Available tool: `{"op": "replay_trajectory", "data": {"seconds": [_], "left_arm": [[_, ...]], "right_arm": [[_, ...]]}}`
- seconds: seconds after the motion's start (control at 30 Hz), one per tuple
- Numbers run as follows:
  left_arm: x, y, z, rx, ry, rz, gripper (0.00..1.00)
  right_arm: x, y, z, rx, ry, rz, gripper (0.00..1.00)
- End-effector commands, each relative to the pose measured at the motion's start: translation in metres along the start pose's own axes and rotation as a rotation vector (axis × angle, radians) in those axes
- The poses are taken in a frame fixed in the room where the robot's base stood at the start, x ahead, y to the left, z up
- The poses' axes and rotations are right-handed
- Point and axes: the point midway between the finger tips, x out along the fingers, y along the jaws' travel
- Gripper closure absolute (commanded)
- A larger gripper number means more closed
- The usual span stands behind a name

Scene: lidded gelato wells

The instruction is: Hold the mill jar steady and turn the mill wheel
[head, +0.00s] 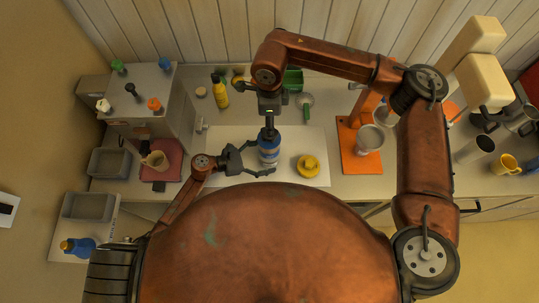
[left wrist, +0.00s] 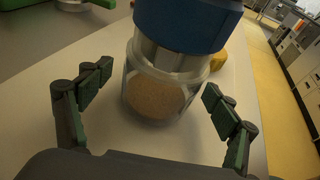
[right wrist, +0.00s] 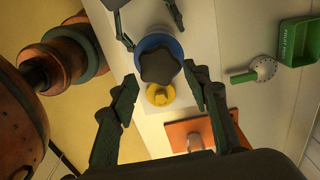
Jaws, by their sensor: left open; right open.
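The mill jar (head: 269,157) stands upright on the white board in the head view. In the left wrist view the clear jar (left wrist: 155,98) has brown grains in it and a blue collar above. In the right wrist view the dark lobed mill wheel (right wrist: 159,66) sits on top of a blue ring. My left gripper (head: 260,160) is open, with its fingers on either side of the jar; gaps show beside it in the left wrist view. My right gripper (right wrist: 160,80) is open and points down above the wheel, its fingers apart from it.
A yellow knobbed object (head: 308,166) sits on the board (head: 225,140) right of the mill. An orange stand with a metal cup (head: 369,138) is further right. A yellow bottle (head: 220,92), a green bin (head: 293,79) and a green-handled strainer (head: 306,105) are behind.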

Motion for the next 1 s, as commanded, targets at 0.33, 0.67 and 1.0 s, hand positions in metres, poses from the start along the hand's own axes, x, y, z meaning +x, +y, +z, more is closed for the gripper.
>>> {"op": "replay_trajectory", "data": {"seconds": [0.33, 0.67, 1.0], "left_arm": [[0.0003, -0.0001, 0.0001, 0.0, 0.0, 0.0, 0.25], [0.0001, -0.0001, 0.0, 0.0, 0.0, 0.0, 0.48], [0.0, -0.0001, -0.0001, 0.0, 0.0, 0.0, 0.66]], "right_arm": [[0.0, 0.0, 0.0, 0.0, 0.0, 0.0, 0.56], [0.0, 0.0, 0.0, 0.0, 0.0, 0.0, 0.56], [0.0001, 0.0, 0.0, 0.0, 0.0, 0.0, 0.56]]}}
